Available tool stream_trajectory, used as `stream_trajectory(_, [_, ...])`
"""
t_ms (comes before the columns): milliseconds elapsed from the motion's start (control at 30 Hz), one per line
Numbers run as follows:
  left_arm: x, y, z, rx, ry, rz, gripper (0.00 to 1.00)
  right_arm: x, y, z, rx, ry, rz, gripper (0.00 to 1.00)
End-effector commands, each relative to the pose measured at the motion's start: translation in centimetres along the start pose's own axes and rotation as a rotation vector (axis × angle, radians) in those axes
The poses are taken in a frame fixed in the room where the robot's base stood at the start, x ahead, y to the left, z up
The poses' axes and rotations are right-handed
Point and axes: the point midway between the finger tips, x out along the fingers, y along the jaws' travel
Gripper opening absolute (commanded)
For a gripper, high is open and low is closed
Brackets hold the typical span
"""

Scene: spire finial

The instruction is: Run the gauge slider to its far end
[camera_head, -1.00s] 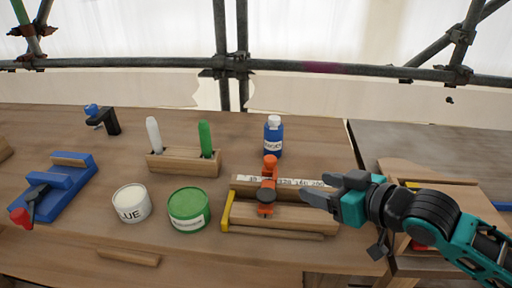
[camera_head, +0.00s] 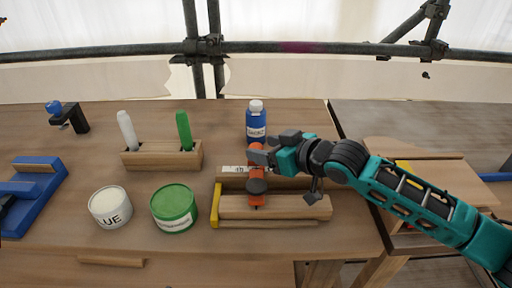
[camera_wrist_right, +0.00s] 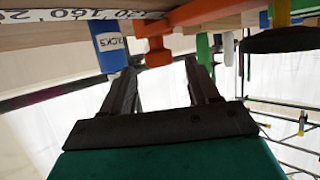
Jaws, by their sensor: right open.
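The gauge is a wooden block (camera_head: 295,207) with a white printed scale strip and a yellow stop at its left end. Its orange slider (camera_head: 257,187) sits left of the middle of the block. My right gripper (camera_head: 268,147) is open beside the slider's upright orange knob, just above the scale. In the right wrist view the picture is upside down; the orange knob (camera_wrist_right: 157,52) shows just beyond the gap between the open fingers (camera_wrist_right: 160,75). I cannot tell whether the fingers touch it. My left gripper is not in view.
A blue bottle (camera_head: 256,125) stands close behind the gripper. A wooden holder (camera_head: 162,158) with a white and a green marker stands to the left. A white tin (camera_head: 110,208) and a green tin (camera_head: 174,208) stand left of the gauge. A blue clamp-like fixture (camera_head: 35,190) lies far left.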

Motion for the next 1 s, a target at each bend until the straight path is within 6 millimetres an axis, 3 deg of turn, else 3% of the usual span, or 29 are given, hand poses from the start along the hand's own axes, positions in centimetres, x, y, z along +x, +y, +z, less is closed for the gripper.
stream_trajectory(233, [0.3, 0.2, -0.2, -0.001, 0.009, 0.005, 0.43, 3.0, 0.0, 0.0, 0.000, 0.000, -0.001, 0.60])
stream_trajectory(667, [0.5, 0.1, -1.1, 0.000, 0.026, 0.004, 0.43, 3.7, 0.0, 0.0, -0.001, 0.000, 0.000, 0.59])
stream_trajectory(1000, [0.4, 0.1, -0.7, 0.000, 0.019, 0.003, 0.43, 3.7, 0.0, 0.0, 0.000, 0.000, 0.000, 0.27])
